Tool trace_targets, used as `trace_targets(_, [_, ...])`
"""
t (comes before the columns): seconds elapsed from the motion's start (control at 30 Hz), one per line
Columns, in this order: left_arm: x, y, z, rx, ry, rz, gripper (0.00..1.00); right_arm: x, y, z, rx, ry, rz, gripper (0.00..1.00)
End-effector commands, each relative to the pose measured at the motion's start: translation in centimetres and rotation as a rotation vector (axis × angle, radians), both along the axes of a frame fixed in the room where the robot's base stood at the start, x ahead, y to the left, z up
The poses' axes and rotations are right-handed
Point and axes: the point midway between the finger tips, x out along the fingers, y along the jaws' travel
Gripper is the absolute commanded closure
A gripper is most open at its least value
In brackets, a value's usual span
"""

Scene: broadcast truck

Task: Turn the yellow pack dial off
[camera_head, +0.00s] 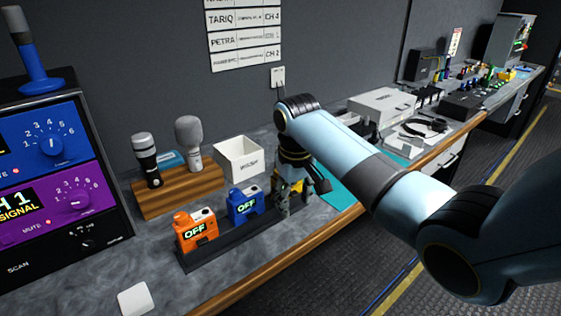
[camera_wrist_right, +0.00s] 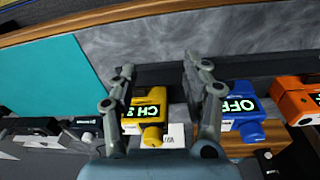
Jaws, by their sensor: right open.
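The yellow pack (camera_wrist_right: 150,97) stands in the dark rack (camera_head: 232,243), at its far right end in the head view. Its lit green display shows CH and a digit that looks like 3. A round yellow knob (camera_wrist_right: 152,137) sits on the pack, in the lower middle of the right wrist view. My right gripper (camera_head: 294,200) is open over the pack and hides most of it in the head view. In the right wrist view its fingers (camera_wrist_right: 158,66) stand on either side of the pack, with nothing gripped. My left gripper is not in view.
A blue pack (camera_head: 243,205) and an orange pack (camera_head: 195,232) stand beside it, both displays reading OFF. Behind are a wooden stand (camera_head: 178,191) with microphones and a white box (camera_head: 239,158). A teal mat (camera_wrist_right: 50,78) lies on the other side. The counter's front is mostly clear.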

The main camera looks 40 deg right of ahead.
Motion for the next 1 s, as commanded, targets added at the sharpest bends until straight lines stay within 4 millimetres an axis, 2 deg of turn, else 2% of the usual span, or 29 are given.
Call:
trace_targets(0.03, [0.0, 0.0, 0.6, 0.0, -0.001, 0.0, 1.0, 1.8, -0.4, 2.5, 0.006, 0.002, -0.011, 0.52])
trace_targets(0.2, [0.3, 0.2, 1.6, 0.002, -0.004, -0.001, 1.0, 6.0, -1.3, 9.4, 0.038, 0.043, -0.042, 0.52])
trace_targets(0.3, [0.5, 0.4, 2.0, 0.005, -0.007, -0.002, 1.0, 7.4, -1.7, 12.6, 0.054, 0.061, -0.056, 0.52])
trace_targets(0.4, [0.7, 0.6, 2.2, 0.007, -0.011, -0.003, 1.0, 8.0, -1.8, 14.0, 0.064, 0.072, -0.062, 0.52])
trace_targets(0.47, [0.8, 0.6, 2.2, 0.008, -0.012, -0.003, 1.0, 8.1, -1.8, 13.9, 0.066, 0.076, -0.063, 0.52])
trace_targets(0.57, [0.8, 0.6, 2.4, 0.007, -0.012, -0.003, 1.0, 8.0, -1.8, 12.7, 0.066, 0.079, -0.063, 0.52])
trace_targets(0.8, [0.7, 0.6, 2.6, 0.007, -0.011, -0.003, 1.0, 8.0, -1.7, 7.9, 0.066, 0.078, -0.062, 0.52])
trace_targets(1.0, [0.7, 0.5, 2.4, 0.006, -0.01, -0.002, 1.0, 8.1, -1.7, 4.7, 0.066, 0.075, -0.062, 0.52])
